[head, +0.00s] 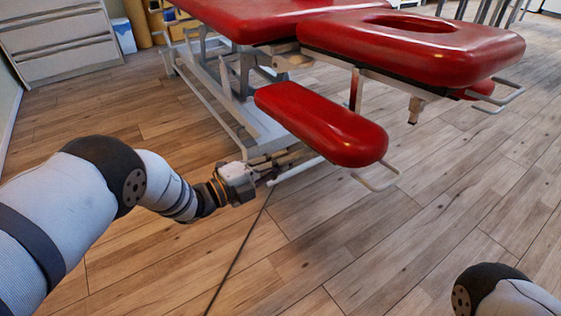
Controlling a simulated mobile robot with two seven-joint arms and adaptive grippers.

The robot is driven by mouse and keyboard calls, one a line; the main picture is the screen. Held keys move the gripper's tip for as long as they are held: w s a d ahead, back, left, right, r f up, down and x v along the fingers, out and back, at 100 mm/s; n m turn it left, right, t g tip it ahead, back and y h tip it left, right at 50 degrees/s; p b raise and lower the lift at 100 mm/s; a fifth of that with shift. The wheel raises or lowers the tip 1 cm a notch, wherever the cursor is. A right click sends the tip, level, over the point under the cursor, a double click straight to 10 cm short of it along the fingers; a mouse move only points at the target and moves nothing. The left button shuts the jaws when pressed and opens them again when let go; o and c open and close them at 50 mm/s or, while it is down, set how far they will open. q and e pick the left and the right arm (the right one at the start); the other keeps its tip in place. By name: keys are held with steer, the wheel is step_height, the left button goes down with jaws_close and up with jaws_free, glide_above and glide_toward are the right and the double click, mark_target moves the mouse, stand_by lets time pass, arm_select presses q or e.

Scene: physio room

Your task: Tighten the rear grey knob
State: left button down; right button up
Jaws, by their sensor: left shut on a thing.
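A treatment table with red pads has a red armrest pad (322,124) hanging low on its near side. My left gripper (275,172) is beside the near left end of this pad, low by the pale metal frame. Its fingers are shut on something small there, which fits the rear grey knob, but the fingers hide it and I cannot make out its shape. My right gripper is out of view; only part of my right arm shows at the bottom right.
The red headrest pad (412,42) with an oval hole is at the upper right. A metal loop (378,180) sticks out below the armrest. A dark cable (240,250) lies on the wooden floor (350,245), otherwise clear in front. A grey cabinet (62,45) stands at the back left.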

arm_select(q)
steer(key=shift+a, duration=0.1)
stand_by(0.3)
steer(key=c, duration=1.7)
jaws_free()
steer(key=shift+o, duration=0.2)
steer(key=v, duration=1.2)
